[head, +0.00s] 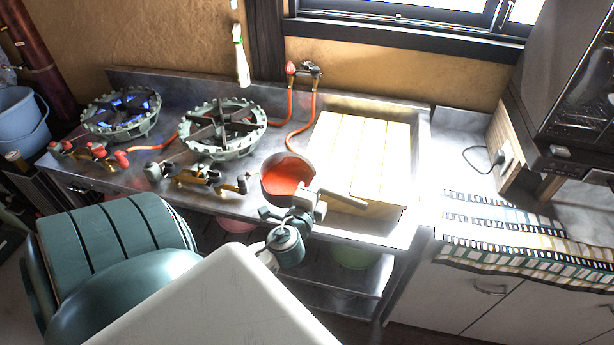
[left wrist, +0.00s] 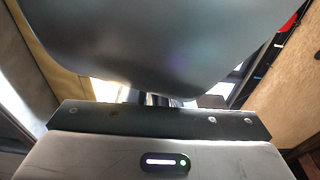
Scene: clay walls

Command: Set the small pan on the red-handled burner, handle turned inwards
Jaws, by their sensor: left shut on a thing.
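The small pan (head: 287,175), grey with an orange-red inside, is held over the front edge of the steel counter, right of the burners. Its pale handle points right in the head view. My left gripper (head: 302,204) is shut at the pan's near side, around the handle's base; the exact grip is hard to see. The pan's grey side (left wrist: 160,45) fills the upper left wrist view. The red-handled burner (head: 121,113) is the far left one, with blue showing inside its ring and red handles in front. My right gripper is out of view.
A second burner (head: 222,128) with dark handles stands between the pan and the red-handled burner. Pale boards (head: 362,155) cover the area right of the pan. A blue bucket (head: 20,125) is far left.

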